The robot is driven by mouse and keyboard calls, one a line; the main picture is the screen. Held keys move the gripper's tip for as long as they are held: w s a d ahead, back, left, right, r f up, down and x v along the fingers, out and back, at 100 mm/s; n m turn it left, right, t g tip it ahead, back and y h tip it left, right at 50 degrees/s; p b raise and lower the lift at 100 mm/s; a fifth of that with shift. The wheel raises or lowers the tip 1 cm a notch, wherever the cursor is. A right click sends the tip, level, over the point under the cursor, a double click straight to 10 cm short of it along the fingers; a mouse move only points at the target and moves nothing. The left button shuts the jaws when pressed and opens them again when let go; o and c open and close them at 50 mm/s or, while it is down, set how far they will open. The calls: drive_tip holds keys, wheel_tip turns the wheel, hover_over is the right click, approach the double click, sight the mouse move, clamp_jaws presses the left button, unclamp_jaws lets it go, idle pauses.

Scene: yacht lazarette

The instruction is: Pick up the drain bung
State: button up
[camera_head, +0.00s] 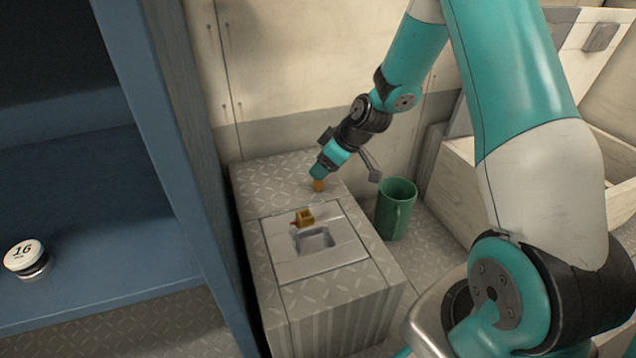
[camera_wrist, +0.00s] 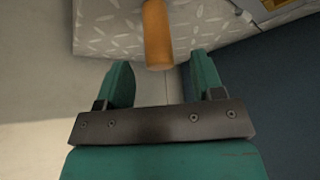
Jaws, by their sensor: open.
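The drain bung (camera_head: 319,185), seemingly the orange-brown peg, stands on the tread-plate top of a grey box. In the wrist view the bung (camera_wrist: 157,36) is a plain orange cylinder, its near end close to the gap between my fingertips. My gripper (camera_head: 322,168) is right above the bung in the head view and hides its upper part. In the wrist view my gripper (camera_wrist: 160,62) is open, with one teal finger on each side and a gap to the bung. I cannot tell whether the fingers overlap its end.
The box (camera_head: 335,325) has a light panel (camera_head: 283,262) with a square recess (camera_head: 313,238) and a small brass-coloured block (camera_head: 303,218) beside it. A blue shelf (camera_head: 80,218) at left holds a round jar marked 16 (camera_head: 25,257).

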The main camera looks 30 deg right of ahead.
drive_tip(key=b+x, duration=0.3)
drive_tip(key=x, duration=0.2)
drive_tip(key=shift+b, duration=0.35)
drive_tip(key=shift+r, duration=0.1)
drive_tip(key=c, duration=1.1)
drive_tip(key=shift+r, duration=0.1)
